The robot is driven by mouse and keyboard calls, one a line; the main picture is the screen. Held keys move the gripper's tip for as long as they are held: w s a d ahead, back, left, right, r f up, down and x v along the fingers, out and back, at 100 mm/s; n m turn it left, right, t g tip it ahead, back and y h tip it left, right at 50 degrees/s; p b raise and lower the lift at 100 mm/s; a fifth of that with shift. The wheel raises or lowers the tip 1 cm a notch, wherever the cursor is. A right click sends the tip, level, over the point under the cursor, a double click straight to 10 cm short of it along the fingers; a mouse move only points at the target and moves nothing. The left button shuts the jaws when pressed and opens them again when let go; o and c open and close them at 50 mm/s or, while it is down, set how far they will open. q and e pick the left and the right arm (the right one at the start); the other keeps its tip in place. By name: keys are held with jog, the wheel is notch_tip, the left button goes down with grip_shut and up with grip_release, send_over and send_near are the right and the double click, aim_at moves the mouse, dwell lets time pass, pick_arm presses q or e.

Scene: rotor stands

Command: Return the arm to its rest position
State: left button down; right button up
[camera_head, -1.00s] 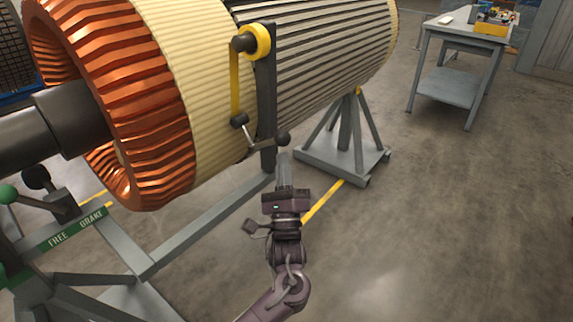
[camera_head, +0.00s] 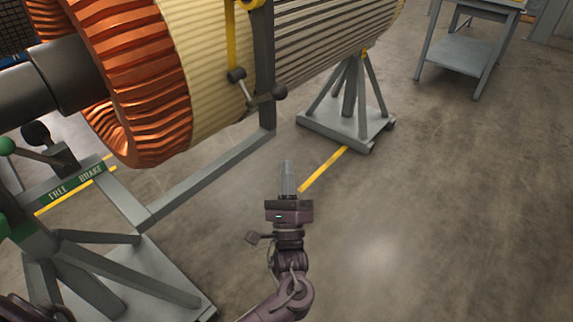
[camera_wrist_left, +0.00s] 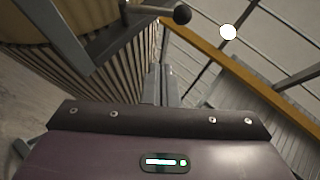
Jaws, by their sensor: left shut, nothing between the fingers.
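My left gripper (camera_head: 287,165) is near the middle of the head view, over the grey floor. Its fingers are together with nothing between them. The forearm below it reaches down to the bottom edge. The gripper is apart from the lever with the dark ball knob (camera_head: 280,92) in that view. In the left wrist view the closed fingers (camera_wrist_left: 166,72) point away above the purple gripper body. My right gripper is not in view.
The large rotor (camera_head: 215,70) with copper windings rests above, on grey stands (camera_head: 345,127). A brake frame labelled "FREE BRAKE" (camera_head: 75,185) stands at left. A grey side table (camera_head: 460,55) is at the back right. Open floor lies to the right.

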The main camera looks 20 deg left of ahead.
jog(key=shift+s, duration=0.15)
